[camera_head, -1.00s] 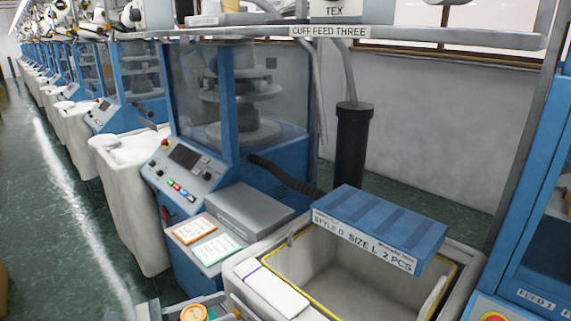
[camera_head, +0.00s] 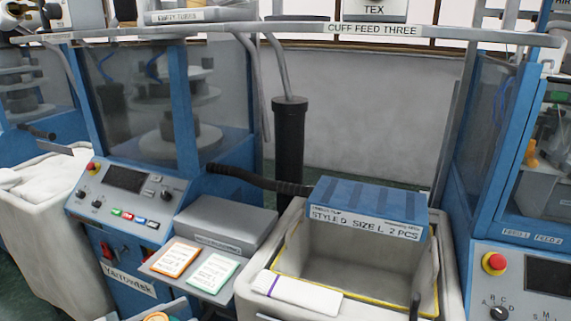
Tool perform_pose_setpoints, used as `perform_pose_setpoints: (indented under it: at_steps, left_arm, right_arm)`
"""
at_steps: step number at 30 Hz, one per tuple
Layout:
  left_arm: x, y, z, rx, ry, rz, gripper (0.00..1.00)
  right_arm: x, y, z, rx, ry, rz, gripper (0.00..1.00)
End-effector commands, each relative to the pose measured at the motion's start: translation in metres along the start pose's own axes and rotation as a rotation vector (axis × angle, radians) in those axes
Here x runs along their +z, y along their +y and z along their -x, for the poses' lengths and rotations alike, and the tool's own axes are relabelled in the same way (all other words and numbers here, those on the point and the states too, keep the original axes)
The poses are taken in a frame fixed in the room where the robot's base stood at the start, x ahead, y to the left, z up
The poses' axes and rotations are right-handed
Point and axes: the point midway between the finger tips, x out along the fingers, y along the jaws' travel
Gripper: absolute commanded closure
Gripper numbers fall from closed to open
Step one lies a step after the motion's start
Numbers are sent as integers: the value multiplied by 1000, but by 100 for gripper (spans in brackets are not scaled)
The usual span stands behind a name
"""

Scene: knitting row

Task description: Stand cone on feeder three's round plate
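Feeder three is marked by the label CUFF FEED THREE (camera_head: 373,30) on the long grey rail at the top. A flat dark plate (camera_head: 297,18) lies on that rail left of the label; only its thin edge shows, and the picture's top edge cuts off what is above. No cone stands visibly on it. A small orange round thing (camera_head: 157,317) is cut off by the bottom edge; I cannot tell if it is a cone. No gripper can be made out in the head view.
A box marked EMPTY TUBES (camera_head: 188,16) and a grey TEX box (camera_head: 374,9) sit on the rail. Below are a knitting machine's control panel (camera_head: 128,205), two cards on a tray, a dark upright pipe (camera_head: 289,150) and a bin (camera_head: 262,285) with a blue STYLE D box (camera_head: 368,203).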

Motion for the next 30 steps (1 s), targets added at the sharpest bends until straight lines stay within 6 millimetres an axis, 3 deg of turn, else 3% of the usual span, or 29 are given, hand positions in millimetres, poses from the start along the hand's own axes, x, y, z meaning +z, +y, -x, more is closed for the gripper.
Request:
perform_pose_setpoints:
  at_steps: [20, 26, 30]
  left_arm:
    - [5, 3, -5, -6, -3, -2, 100]
    - [26, 15, -24, -30, -3, -7, 100]
    - [53, 27, -48, -60, -4, -9, 100]
  right_arm:
    - [2, 10, 0, 11, -2, 1, 69]
    - [2, 9, 0, 9, -2, 2, 69]
    - [1, 6, -1, 6, -1, 1, 69]
